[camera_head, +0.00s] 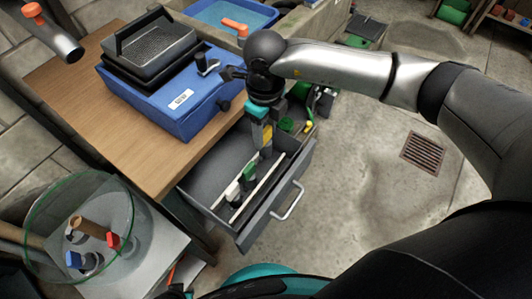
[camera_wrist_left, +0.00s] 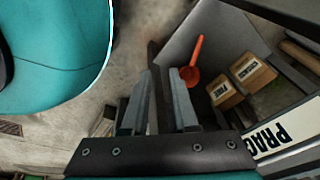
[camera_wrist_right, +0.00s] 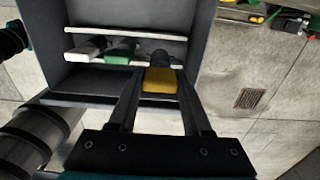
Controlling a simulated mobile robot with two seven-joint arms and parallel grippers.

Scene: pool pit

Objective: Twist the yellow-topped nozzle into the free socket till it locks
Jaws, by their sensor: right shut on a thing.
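The yellow-topped nozzle (camera_head: 267,136) stands in the open grey drawer, at the far end of a row. My right gripper (camera_head: 262,122) reaches down over it. In the right wrist view the yellow top (camera_wrist_right: 160,80) is between my right fingertips (camera_wrist_right: 158,84), which are shut on it. A clear round vessel (camera_head: 132,222) at lower left holds blue (camera_head: 75,260) and red (camera_head: 112,240) parts; I cannot make out a free socket there. My left gripper (camera_wrist_left: 162,85) is open and empty.
A blue case (camera_head: 185,105) sits on the wooden bench (camera_head: 75,75) beside the drawer (camera_head: 222,150). In the left wrist view, boxes (camera_wrist_left: 255,73) and an orange spoon-like tool (camera_wrist_left: 193,65) lie in a grey container.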

